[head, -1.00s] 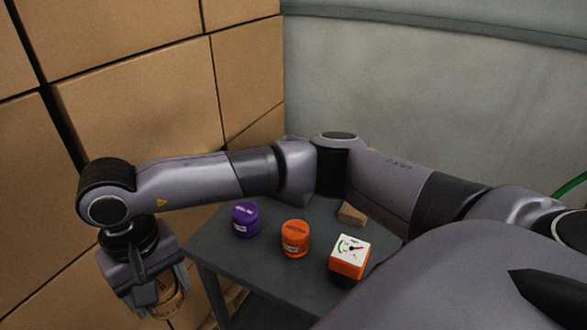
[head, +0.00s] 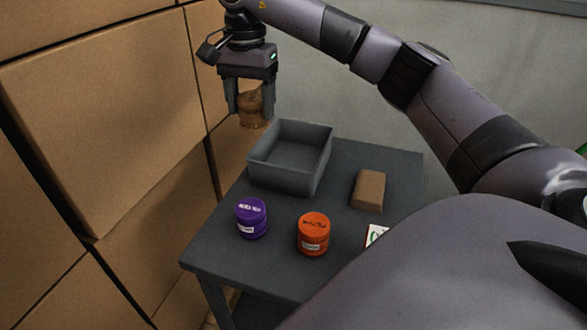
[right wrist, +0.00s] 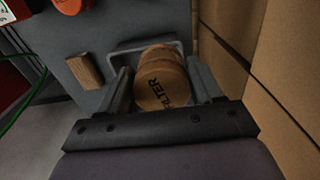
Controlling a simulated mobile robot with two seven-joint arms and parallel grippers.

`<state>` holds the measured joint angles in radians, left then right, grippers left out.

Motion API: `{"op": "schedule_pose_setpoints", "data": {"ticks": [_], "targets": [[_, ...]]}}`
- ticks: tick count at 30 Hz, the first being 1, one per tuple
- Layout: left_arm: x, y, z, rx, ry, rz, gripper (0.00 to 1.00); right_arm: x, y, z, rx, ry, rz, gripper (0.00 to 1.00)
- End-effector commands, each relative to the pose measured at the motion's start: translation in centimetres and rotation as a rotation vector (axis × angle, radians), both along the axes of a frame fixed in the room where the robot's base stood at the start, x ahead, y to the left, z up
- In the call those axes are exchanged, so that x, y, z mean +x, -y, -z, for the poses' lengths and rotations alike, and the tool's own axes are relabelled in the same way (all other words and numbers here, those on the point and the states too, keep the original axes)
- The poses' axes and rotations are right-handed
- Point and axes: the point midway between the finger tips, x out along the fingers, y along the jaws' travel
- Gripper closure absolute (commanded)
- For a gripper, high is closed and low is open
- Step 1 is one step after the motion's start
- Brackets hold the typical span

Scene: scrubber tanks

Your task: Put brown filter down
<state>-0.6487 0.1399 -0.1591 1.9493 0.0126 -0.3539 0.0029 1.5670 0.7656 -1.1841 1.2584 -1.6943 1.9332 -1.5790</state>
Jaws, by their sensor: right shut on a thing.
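The brown filter (head: 251,108) is a round canister held between the fingers of my right gripper (head: 250,100) in the head view. My right gripper is shut on it and holds it in the air, at the far left corner of the table, beside and above the grey bin. In the right wrist view the brown filter (right wrist: 160,80) sits between the two fingers, with the word FILTER on its end. The grey bin (head: 292,178) is open and looks empty in the part that shows. My left gripper is not in view.
On the dark table (head: 335,280) stand a purple canister (head: 251,218), an orange canister (head: 313,234) and a brown block (head: 368,189). A white-faced gauge (head: 376,236) is partly hidden by my arm. Cardboard boxes (head: 100,110) stack up at the left.

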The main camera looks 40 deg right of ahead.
Motion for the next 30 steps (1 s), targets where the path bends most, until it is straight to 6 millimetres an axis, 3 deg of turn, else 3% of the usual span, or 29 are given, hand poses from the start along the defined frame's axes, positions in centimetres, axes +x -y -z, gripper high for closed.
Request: {"op": "schedule_pose_setpoints", "data": {"ticks": [1,4,7,10,14,24,30], "targets": [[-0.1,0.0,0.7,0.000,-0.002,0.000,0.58,-0.1,2.0,-0.6,0.001,0.005,0.075,0.74],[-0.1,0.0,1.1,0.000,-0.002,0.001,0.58,-0.6,4.6,-1.8,0.001,0.002,0.179,0.74],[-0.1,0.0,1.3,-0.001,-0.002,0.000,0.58,-1.0,6.1,-2.5,0.000,0.000,0.240,0.74],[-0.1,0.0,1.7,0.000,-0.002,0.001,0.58,-1.2,6.7,-1.9,0.000,-0.003,0.264,0.74],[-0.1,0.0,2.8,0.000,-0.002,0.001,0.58,-1.2,6.7,0.9,-0.001,-0.006,0.265,0.74],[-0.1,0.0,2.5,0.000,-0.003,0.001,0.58,-1.3,6.7,9.5,-0.003,-0.006,0.264,0.74],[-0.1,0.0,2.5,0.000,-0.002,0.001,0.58,-1.2,6.7,12.5,-0.002,-0.003,0.264,0.74]]}}
